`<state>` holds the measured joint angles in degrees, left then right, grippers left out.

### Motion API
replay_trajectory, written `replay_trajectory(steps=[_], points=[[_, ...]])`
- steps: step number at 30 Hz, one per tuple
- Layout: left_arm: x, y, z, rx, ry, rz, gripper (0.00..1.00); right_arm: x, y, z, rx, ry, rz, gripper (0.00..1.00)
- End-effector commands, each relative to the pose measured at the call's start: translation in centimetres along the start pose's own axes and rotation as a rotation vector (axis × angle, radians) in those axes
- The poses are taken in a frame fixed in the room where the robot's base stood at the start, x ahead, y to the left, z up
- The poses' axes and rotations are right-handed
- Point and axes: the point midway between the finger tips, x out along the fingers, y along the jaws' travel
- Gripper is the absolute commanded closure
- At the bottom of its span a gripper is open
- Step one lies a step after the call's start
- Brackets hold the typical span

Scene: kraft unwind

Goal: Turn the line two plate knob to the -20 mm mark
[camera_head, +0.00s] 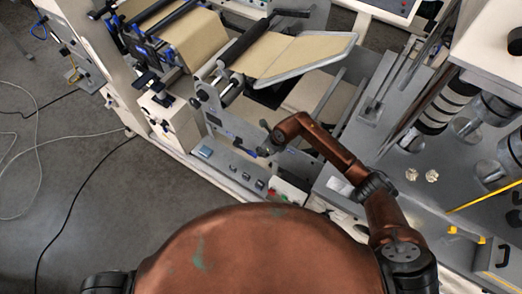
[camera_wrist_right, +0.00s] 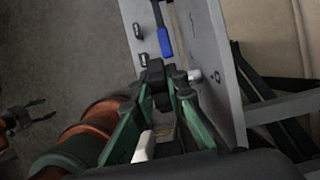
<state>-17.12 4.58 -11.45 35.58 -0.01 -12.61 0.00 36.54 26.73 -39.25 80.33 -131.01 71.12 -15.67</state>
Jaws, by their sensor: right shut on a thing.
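My right gripper (camera_head: 267,143) reaches in from the right in the head view, at the side plate of the machine's unwind frame. In the right wrist view its green fingers (camera_wrist_right: 167,84) are shut on a small dark knob (camera_wrist_right: 156,72) beside the grey plate (camera_wrist_right: 205,60). The fingers and knob overlap, and I cannot read a scale or a mark there. My left gripper (camera_wrist_right: 42,114) shows at the left edge of the right wrist view, with two dark fingers apart and nothing between them. It is out of the head view.
A blue-handled lever (camera_wrist_right: 164,42) is on the plate just above the knob. Brown kraft web (camera_head: 292,54) runs over the frame. A grey panel with buttons (camera_head: 230,168) lies below my right gripper. Cables (camera_head: 68,208) cross the open floor at left.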

Motion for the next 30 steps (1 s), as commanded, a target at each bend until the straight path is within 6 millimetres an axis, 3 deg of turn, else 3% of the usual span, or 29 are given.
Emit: replay_trajectory(steps=[10, 17, 30], points=[[0.1, -0.1, 0.3, 0.000, -0.004, -0.001, 0.48, 0.0, -0.1, 0.3, -0.003, 0.012, -0.003, 1.00], [0.6, -0.1, 0.4, 0.000, -0.004, -0.001, 0.48, 0.0, -0.3, 0.5, -0.003, 0.110, -0.007, 1.00], [4.7, 0.2, 1.1, 0.000, -0.010, 0.001, 0.48, 0.6, -0.4, 0.7, 0.001, 0.433, -0.009, 1.00]])
